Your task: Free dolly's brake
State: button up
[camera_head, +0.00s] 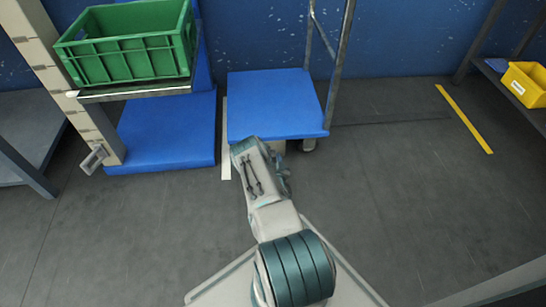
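The dolly (276,98) has a flat blue deck and a grey metal push handle (345,55) rising at its right and back side. It stands against the blue wall, and a dark caster (308,145) shows under its front right corner. My arm reaches forward to the front edge of the deck. My gripper is hidden behind or below my own wrist there, so its fingers and any contact cannot be seen. The brake is not visible; my arm covers the front left part below the deck.
A green crate (130,65) sits on a raised shelf at the left, above a blue platform (165,135). A yellow floor line (465,119) and a yellow bin (528,88) are at the right. The floor right of the dolly is clear.

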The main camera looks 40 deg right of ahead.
grip_shut()
jog(key=n, duration=0.3)
jog(key=n+b, duration=0.1)
jog(key=n, duration=0.1)
jog(key=shift+a+n, duration=0.2)
jog(key=shift+n, duration=0.2)
jog(key=n, duration=0.3)
jog(key=n+b, duration=0.1)
jog(key=n, duration=0.1)
jog(key=shift+w+a+n+b, duration=0.15)
jog(key=shift+n+b, duration=0.15)
jog(key=shift+n, duration=0.1)
dwell(0.4)
grip_release()
